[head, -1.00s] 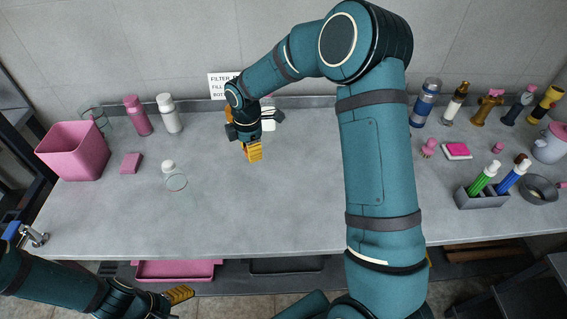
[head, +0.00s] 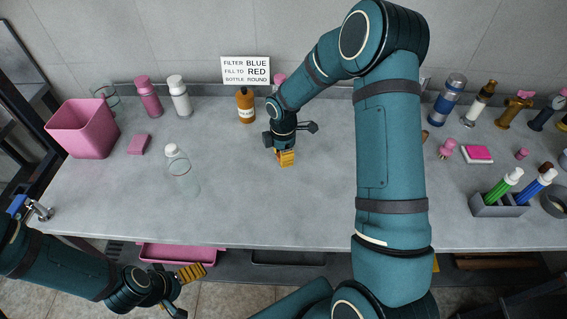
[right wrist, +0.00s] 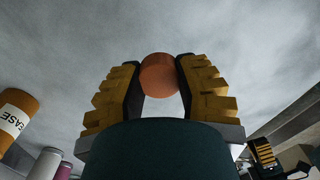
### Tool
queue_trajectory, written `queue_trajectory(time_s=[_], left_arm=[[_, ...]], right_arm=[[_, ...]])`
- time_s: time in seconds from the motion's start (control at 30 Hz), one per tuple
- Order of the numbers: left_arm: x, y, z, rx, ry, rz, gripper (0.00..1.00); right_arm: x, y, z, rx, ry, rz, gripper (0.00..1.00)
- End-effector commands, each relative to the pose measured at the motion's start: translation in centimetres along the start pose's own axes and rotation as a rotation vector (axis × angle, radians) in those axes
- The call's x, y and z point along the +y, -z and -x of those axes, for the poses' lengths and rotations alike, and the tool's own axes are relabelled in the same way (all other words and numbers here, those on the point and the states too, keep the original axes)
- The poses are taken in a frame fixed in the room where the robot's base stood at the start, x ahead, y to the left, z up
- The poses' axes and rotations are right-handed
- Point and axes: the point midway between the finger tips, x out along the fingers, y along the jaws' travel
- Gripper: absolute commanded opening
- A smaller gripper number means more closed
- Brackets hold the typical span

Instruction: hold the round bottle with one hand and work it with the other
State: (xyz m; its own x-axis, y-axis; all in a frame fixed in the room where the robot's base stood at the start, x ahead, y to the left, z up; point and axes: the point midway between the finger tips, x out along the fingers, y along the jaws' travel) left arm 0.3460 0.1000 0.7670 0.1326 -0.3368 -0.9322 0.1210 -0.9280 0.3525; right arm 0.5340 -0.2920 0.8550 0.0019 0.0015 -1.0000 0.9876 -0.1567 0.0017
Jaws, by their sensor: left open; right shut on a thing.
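A clear round bottle (head: 182,175) with a white cap stands upright on the left part of the counter. My right gripper (head: 286,158) is to its right, over the middle of the counter. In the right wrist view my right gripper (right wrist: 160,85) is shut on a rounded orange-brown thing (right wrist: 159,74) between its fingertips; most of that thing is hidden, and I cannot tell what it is. My left gripper (head: 186,288) is open and empty, low in front of the counter's front edge, apart from the bottle.
A pink bin (head: 82,130), pink block (head: 139,144) and bottles are at left. A pen holder (head: 500,207) is at right. The front middle counter is clear.

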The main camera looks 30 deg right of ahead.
Motion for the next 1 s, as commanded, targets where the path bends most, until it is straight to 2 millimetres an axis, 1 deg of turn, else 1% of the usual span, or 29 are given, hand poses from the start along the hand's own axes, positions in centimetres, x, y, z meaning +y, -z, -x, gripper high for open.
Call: queue_trajectory(time_s=[0.2, 0.27, 0.53, 0.67, 0.7, 0.73, 0.77, 1.0], left_arm=[[-0.2, -0.2, -0.5, -0.005, 0.000, -0.001, 0.96], [-0.2, -0.3, -0.6, -0.006, 0.000, -0.001, 0.96], [-0.2, -0.3, -0.6, -0.007, 0.000, -0.001, 0.96], [-0.3, -0.3, -0.8, -0.006, 0.000, -0.001, 0.96], [-0.3, -0.3, -0.8, -0.006, 0.000, -0.001, 0.96], [-0.3, -0.3, -0.8, -0.006, 0.000, -0.001, 0.96], [-0.3, -0.3, -0.8, -0.006, 0.000, -0.001, 0.96], [-0.3, -0.3, -0.8, -0.006, 0.000, -0.001, 0.96]], right_arm=[[-0.1, 0.0, -2.8, 0.000, 0.003, 0.001, 0.00], [-0.1, 0.0, -3.4, 0.000, 0.003, 0.001, 0.00], [0.0, 0.0, -3.5, 0.000, 0.000, 0.000, 0.00], [0.0, 0.0, -3.9, 0.000, 0.001, 0.000, 0.00], [0.0, 0.0, -3.9, 0.000, 0.000, 0.000, 0.42], [0.0, 0.0, -3.9, 0.000, 0.000, 0.000, 0.52], [0.0, 0.0, -3.8, 0.000, 0.000, 0.000, 0.59], [0.0, 0.0, -3.8, 0.000, 0.001, 0.000, 0.59]])
